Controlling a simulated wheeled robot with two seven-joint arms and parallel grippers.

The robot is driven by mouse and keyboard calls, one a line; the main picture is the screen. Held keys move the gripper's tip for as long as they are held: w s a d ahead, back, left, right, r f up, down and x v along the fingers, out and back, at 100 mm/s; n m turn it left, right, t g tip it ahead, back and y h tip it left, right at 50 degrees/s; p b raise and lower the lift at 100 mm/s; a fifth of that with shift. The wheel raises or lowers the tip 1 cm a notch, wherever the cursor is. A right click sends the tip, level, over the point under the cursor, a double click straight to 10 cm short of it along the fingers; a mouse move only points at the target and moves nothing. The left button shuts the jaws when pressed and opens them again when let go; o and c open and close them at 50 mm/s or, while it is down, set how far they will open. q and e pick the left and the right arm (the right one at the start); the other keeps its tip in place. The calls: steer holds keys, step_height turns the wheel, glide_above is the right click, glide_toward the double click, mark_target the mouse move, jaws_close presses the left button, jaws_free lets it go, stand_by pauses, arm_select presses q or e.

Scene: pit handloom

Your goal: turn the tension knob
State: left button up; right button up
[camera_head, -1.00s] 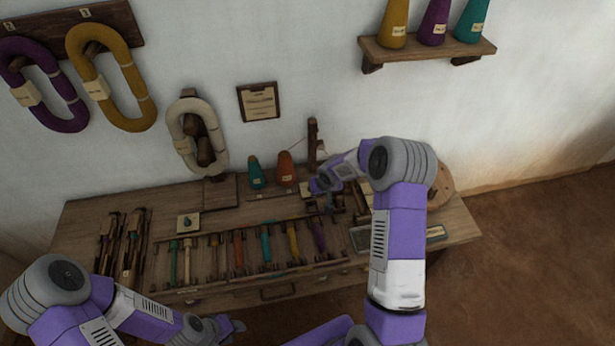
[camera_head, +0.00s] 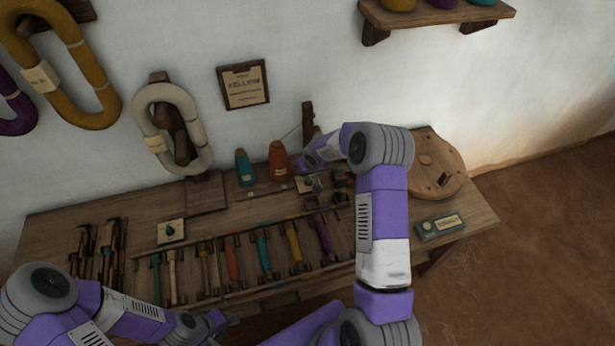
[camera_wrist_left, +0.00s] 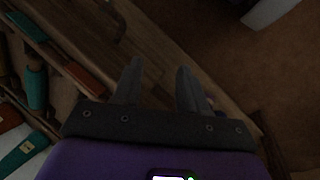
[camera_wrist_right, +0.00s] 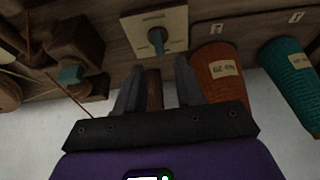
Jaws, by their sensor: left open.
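A pale square plate with a round grey knob and teal pointer (camera_wrist_right: 157,40) is at the top middle of the right wrist view, just beyond the fingertips. My right gripper (camera_wrist_right: 158,82) is open, with a gap between its fingers and the knob; a brown wooden post shows between the fingers. In the head view my right gripper (camera_head: 313,180) is at the back of the bench, partly hiding a pale plate. Another pale plate with a dark knob (camera_head: 171,231) lies at the bench's left. My left gripper (camera_head: 226,322) is open and empty at the front edge; its fingers (camera_wrist_left: 158,85) show apart.
An orange cone (camera_head: 278,162) and a teal cone (camera_head: 245,168) stand beside the right gripper. A rack of coloured bobbins (camera_head: 234,264) fills the front. A round wooden disc (camera_head: 425,160) and a teal box (camera_head: 440,227) are at the right. A wooden post (camera_head: 308,120) stands behind.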

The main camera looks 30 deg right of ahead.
mark_target(308, 177)
steer(key=b+x, duration=0.1)
steer(key=x, duration=0.4)
steer(key=shift+f, duration=0.2)
jaws_close()
